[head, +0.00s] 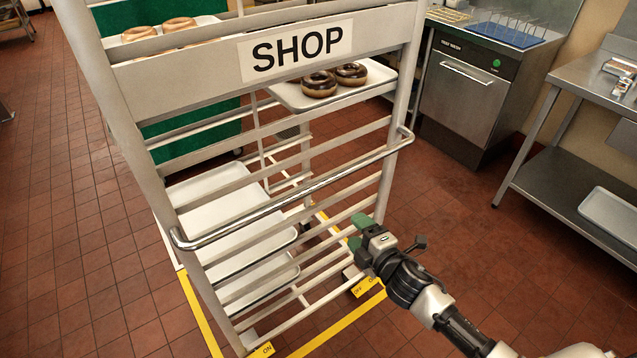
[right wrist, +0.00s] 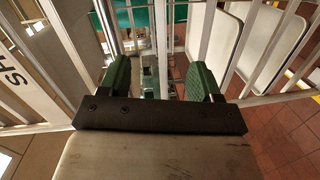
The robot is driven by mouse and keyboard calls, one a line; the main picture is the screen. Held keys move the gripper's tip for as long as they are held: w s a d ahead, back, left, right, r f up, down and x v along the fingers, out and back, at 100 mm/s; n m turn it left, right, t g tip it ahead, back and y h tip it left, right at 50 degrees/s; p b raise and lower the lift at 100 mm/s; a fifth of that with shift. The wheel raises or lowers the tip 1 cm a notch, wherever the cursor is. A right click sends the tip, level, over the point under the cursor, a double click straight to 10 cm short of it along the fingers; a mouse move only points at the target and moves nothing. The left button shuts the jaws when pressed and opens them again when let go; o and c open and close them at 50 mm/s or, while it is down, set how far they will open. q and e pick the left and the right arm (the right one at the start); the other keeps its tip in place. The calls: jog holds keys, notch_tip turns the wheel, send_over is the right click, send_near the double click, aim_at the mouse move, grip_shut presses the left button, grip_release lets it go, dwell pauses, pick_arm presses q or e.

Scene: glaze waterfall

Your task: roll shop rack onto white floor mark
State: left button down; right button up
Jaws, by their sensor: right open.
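The shop rack (head: 200,60) is a tall pale metal frame with a SHOP sign (head: 297,49) and a chrome push handle (head: 290,196) across its near side. It stands upright inside yellow floor tape (head: 335,326). My right gripper (head: 358,232) is open and empty, below the handle's right part and close to the rack's rungs; I cannot tell whether it touches them. In the right wrist view its green fingers (right wrist: 160,82) are apart, with rack bars beyond. A short white strip on the floor shows left of the rack; I cannot tell whether it belongs to the white floor mark. My left gripper is out of view.
The rack holds white trays (head: 215,199) and chocolate doughnuts (head: 319,84). Yellow ON and OFF labels (head: 366,287) sit low at its near corners. A green-sided unit (head: 190,140) stands behind. A steel machine (head: 462,90) and bench (head: 575,180) stand right.

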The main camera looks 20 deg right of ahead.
aim_at(323, 187)
notch_tip(323, 187, up, 7)
jog(key=a+n+t+y, duration=0.1)
jog(key=a+n+y, duration=0.1)
jog(key=x, duration=0.3)
jog(key=b+x, duration=0.1)
jog(key=x, duration=0.7)
jog(key=shift+w+f, duration=0.1)
jog(key=shift+f, duration=0.3)
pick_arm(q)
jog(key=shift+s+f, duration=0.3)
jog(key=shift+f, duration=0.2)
pick_arm(e)
grip_shut()
